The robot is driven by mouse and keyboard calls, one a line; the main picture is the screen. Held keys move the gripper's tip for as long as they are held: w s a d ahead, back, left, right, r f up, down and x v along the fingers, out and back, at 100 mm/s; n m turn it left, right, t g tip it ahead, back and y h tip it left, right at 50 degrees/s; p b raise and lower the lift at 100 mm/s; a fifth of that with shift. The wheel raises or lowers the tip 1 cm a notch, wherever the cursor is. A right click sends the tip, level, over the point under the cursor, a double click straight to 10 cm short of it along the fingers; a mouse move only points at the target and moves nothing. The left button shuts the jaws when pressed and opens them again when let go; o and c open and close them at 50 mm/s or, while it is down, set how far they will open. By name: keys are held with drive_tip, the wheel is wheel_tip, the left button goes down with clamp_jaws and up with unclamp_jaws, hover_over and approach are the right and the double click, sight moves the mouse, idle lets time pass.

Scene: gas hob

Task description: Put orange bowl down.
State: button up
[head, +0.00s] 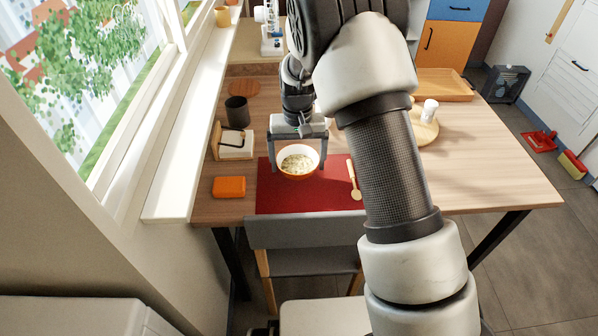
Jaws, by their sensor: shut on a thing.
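The orange bowl (298,173) is orange outside and white inside, with pale, speckled food in it. It is upright over the red placemat (280,203) near the table's front edge. My gripper (298,160) comes down from behind with its fingers at the left and right of the bowl, and it is shut on the bowl. I cannot tell whether the bowl's underside touches the mat.
A wooden spoon (354,181) lies on the mat's right side. An orange box (229,187), a napkin holder (235,147) and a dark cup (237,111) stand to the left. A chair (305,234) is at the front edge.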

sight(298, 172)
drive_tip(key=shift+f, duration=1.75)
drive_tip(key=shift+f+b, duration=0.15)
drive_tip(key=shift+b, duration=0.2)
drive_tip(key=o, duration=1)
